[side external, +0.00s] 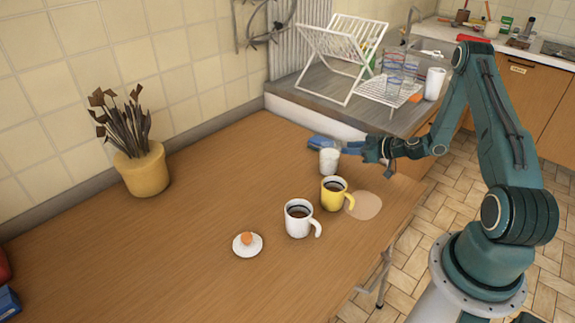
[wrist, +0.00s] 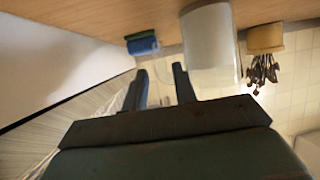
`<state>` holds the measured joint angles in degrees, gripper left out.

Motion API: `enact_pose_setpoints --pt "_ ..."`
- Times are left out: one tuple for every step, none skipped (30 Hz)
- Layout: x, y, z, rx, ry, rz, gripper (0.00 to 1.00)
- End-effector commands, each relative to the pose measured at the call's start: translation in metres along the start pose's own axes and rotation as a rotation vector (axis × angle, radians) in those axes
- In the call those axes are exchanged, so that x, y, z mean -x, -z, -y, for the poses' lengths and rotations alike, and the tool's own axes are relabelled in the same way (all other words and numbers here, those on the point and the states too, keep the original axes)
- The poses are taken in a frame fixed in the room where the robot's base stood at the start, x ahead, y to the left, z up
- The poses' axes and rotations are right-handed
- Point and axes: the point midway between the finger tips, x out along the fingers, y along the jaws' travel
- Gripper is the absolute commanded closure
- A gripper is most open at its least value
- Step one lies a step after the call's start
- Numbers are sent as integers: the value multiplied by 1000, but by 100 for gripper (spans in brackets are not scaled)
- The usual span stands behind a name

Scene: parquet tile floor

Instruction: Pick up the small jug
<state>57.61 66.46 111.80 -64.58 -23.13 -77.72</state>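The small jug (side external: 329,162) looks like a small white vessel standing upright near the far end of the wooden table. In the wrist view, the white jug (wrist: 208,48) is large at the top, with the picture upside down. My gripper (side external: 366,151) is at table height just right of the jug in the side view. In the wrist view, my gripper's two dark fingers (wrist: 162,86) are apart with nothing between them. The jug lies beyond and right of the right finger, not in the gap. Whether a finger touches it I cannot tell.
A blue sponge-like item (side external: 321,143) lies just behind the jug. A yellow mug (side external: 334,194) and a white mug (side external: 299,218) stand nearer, beside a round coaster (side external: 363,205). An egg sits on a white dish (side external: 247,249). A potted plant (side external: 142,172) stands by the wall.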

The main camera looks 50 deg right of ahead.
Motion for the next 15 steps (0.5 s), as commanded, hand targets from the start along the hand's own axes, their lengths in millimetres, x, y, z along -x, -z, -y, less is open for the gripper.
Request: enact_pose_setpoints --pt "-7 0 1 1 2 1 72" --pt "-11 0 1 2 2 1 72" --pt "-16 0 0 3 2 1 72" --pt "-20 0 1 2 3 1 72" --pt "-24 0 1 3 3 0 72" --pt "-29 0 1 2 2 0 72" --pt "-33 0 1 1 2 0 72" --pt "-36 0 1 2 2 1 72" --pt "-40 0 0 2 2 1 72" --pt "-42 0 0 1 1 1 72" --pt "-45 0 0 1 1 0 72" --pt "-47 0 0 2 1 0 72" --pt "-48 0 0 1 1 0 72" --pt "-49 0 0 1 1 0 72" --pt "-50 0 0 0 1 0 72"
